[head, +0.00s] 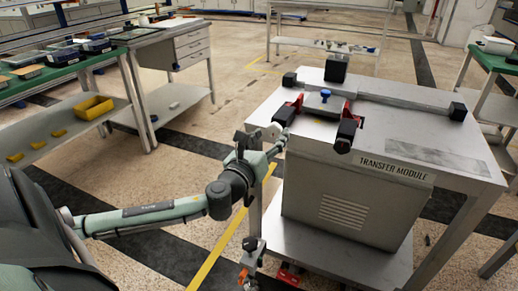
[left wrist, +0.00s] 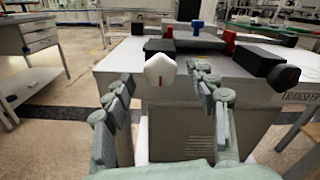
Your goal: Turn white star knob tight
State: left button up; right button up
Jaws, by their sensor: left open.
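The white star knob (left wrist: 160,69) faces me in the left wrist view, at the near top edge of the transfer module (left wrist: 180,134). A small red mark shows on its face. My left gripper (head: 264,139) is open at the left corner of the module in the head view. In the left wrist view its fingers (left wrist: 162,82) stand on either side of the knob, with gaps to it. The fingertips look just short of the knob or level with it; I cannot tell which. In the head view the knob is hard to make out beside the fingers.
A black knob (left wrist: 283,78) sits right of the white one. A blue knob (head: 325,94) stands on the plate between red brackets on the module top. A workbench with a yellow bin (head: 93,107) is at left. Open floor lies between bench and module.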

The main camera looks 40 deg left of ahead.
pick_arm(q)
jog(key=v, duration=1)
jog(key=shift+a, duration=0.1)
jog(key=s+a+f+n+g+y, duration=0.1)
jog(key=s+a+f+n+g, duration=0.3)
jog(key=f, duration=0.6)
jog(key=a+f+n+g, duration=0.1)
jog(key=f+n+g, duration=0.1)
jog(key=f+n, duration=0.55)
jog(key=s+a+f+n+g+y, duration=0.1)
jog(key=s+a+f+n+g, duration=0.2)
jog(key=f, duration=0.8)
jog(key=s+d+f+n+g+h, duration=0.2)
jog(key=s+d+f+n, duration=0.4)
jog(key=f, duration=0.5)
jog(key=s+d+f+n+g+h, duration=0.3)
jog(key=s+d+f+n, duration=0.4)
jog(key=f, duration=0.4)
jog(key=shift+d+g, duration=0.55)
jog(key=shift+g, duration=0.05)
pick_arm(e)
jog(key=shift+s+d+f, duration=0.35)
jog(key=shift+s+f, duration=0.3)
jog(key=shift+f, duration=0.15)
pick_arm(q)
jog(key=shift+r+n, duration=0.1)
jog(key=shift+n, duration=0.15)
pick_arm(e)
jog(key=shift+a, duration=0.35)
jog(key=shift+d, duration=0.45)
